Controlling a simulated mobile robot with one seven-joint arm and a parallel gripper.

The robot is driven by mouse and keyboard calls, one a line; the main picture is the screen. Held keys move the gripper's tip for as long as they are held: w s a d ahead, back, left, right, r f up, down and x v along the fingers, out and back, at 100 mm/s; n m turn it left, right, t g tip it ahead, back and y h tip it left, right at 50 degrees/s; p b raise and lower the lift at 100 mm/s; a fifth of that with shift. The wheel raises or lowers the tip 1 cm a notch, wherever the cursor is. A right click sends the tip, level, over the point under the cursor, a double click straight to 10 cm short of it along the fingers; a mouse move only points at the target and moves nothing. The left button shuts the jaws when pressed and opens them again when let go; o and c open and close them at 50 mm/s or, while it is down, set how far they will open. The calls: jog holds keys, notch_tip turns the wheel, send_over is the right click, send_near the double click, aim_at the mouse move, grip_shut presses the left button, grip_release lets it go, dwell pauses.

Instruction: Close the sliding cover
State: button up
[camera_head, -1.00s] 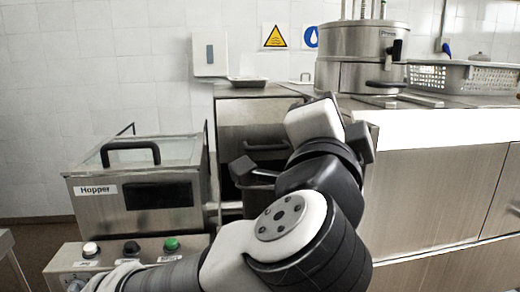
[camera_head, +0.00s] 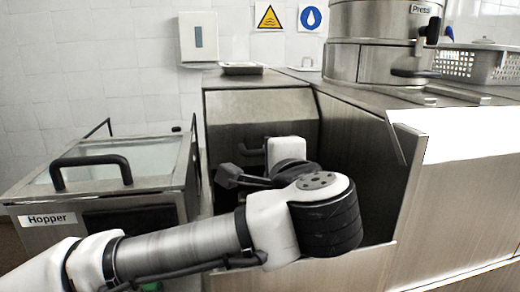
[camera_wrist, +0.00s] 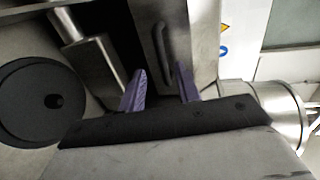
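The sliding cover looks to be the grey metal panel (camera_head: 225,138) on the machine in the middle of the head view. Its dark bar handle (camera_head: 251,152) is partly hidden behind my white wrist. In the wrist view the panel (camera_wrist: 188,50) runs up the middle, with the curved dark handle (camera_wrist: 163,28) beyond my fingertips. My gripper (camera_wrist: 160,72) has two purple fingers, spread apart with nothing between them. The handle appears ahead of the gap and not held. In the head view my arm hides the panel's lower part, and my fingertips cannot be made out.
The Hopper box (camera_head: 48,219) with a glass lid and black handle stands at the left. A steel counter wall (camera_head: 365,150) rises close to the right of my arm. A round steel press (camera_head: 385,62) and a perforated basket (camera_head: 470,65) stand on the counter.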

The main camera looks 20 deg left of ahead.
aim_at(261, 154)
jog(key=p+x, duration=0.2)
jog(key=x, duration=0.8)
grip_shut()
